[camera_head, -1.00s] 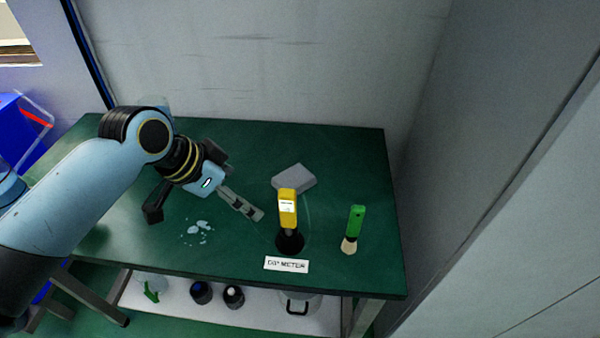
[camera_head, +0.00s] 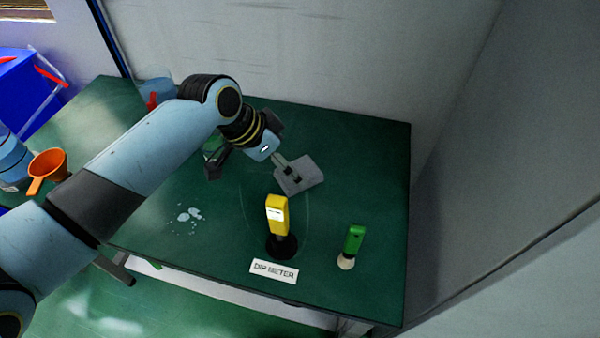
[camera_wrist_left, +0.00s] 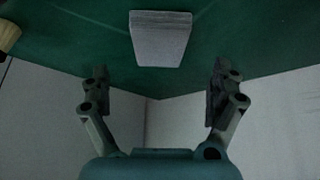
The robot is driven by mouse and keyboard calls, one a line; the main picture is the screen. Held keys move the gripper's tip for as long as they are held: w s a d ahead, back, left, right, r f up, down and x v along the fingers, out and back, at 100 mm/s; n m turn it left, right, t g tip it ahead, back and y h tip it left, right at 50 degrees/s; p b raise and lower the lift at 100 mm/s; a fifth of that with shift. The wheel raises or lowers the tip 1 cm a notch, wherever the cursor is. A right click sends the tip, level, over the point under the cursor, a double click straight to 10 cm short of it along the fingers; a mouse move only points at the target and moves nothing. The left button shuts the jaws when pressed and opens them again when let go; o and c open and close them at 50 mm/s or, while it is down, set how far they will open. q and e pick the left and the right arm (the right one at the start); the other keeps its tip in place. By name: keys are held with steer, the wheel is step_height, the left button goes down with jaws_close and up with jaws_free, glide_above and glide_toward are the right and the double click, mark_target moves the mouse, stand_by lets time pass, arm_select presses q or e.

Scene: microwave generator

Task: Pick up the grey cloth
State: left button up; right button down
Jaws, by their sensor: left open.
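The grey cloth (camera_head: 306,176) is a folded grey block lying flat on the green table, towards its back edge. My left gripper (camera_head: 290,172) reaches in from the left, and its fingertips overlap the cloth's left part in the head view. In the left wrist view the cloth (camera_wrist_left: 161,38) lies ahead of the open, empty fingers of my left gripper (camera_wrist_left: 158,92), roughly centred between them. No contact shows there. My right gripper is not in view.
A yellow meter (camera_head: 277,214) stands in a black base in front of the cloth, behind a "DSP METER" label (camera_head: 273,271). A green-handled brush (camera_head: 354,243) stands to the right. A wall rises behind the table.

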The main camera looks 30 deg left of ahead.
arm_select(q)
steer(key=x, duration=0.5)
steer(key=shift+f, duration=0.25)
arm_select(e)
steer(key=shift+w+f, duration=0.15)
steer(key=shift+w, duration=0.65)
arm_select(q)
steer(key=shift+s, duration=0.1)
steer(key=c, duration=1.1)
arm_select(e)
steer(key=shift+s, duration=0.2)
arm_select(q)
step_height(320, 180, up, 10)
steer(key=shift+p, duration=0.35)
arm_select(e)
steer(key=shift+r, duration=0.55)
